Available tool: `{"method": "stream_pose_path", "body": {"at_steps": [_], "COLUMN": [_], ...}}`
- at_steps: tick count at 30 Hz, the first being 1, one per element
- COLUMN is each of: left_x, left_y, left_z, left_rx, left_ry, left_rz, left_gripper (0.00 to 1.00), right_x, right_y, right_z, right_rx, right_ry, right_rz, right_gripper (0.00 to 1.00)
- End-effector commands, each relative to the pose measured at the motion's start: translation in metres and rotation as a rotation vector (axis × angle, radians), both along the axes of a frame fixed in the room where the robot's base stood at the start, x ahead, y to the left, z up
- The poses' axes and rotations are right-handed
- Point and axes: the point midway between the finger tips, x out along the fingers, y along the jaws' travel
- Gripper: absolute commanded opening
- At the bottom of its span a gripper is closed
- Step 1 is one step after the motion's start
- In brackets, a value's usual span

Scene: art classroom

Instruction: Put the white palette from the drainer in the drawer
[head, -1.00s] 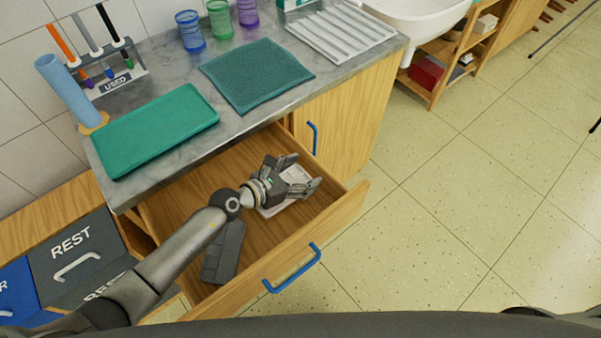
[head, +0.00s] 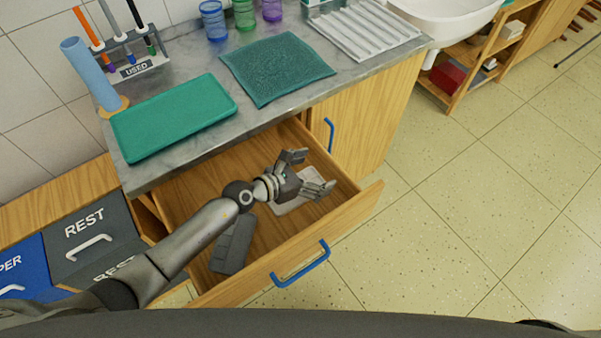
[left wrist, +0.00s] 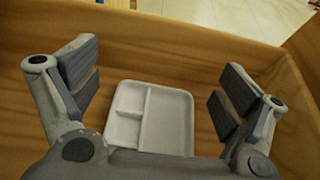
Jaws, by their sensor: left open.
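The white palette (left wrist: 165,115) lies flat on the floor of the open drawer, with its compartments facing up. In the head view the palette (head: 291,203) is partly hidden under my left gripper (head: 307,174). The left gripper is open, and in the left wrist view its fingers (left wrist: 160,85) stand wide apart on either side of the palette, not touching it. The wooden drawer (head: 263,239) is pulled out and has a blue handle. The drainer (head: 365,32) at the back of the counter is a white ribbed rack, with no palette on it. My right gripper is not in view.
A grey object (head: 232,245) lies in the drawer's left part. On the counter are a green tray (head: 172,118), a teal cloth (head: 277,68), cups and a brush rack. Bins (head: 90,235) stand at the left. The floor at the right is clear.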

Motion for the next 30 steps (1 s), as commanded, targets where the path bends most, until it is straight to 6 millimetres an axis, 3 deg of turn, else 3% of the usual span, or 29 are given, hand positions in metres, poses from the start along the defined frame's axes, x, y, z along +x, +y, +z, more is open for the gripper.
{"method": "stream_pose_path", "body": {"at_steps": [3,12,18,30], "left_x": [-0.002,-0.041,-0.059,-0.066], "left_y": [0.004,0.056,0.08,0.09], "left_z": [0.013,0.035,0.048,0.054], "left_rx": [0.001,0.003,0.002,-0.001], "left_ry": [0.0,0.001,0.001,0.0], "left_rz": [0.001,0.001,0.001,0.0], "left_gripper": [0.94,0.94,0.94,0.94], "right_x": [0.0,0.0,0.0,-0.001], "right_y": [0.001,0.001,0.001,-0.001], "right_z": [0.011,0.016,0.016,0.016], "right_rx": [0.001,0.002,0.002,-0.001], "right_ry": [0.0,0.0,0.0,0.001], "right_rz": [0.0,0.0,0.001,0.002], "right_gripper": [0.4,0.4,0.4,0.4]}}
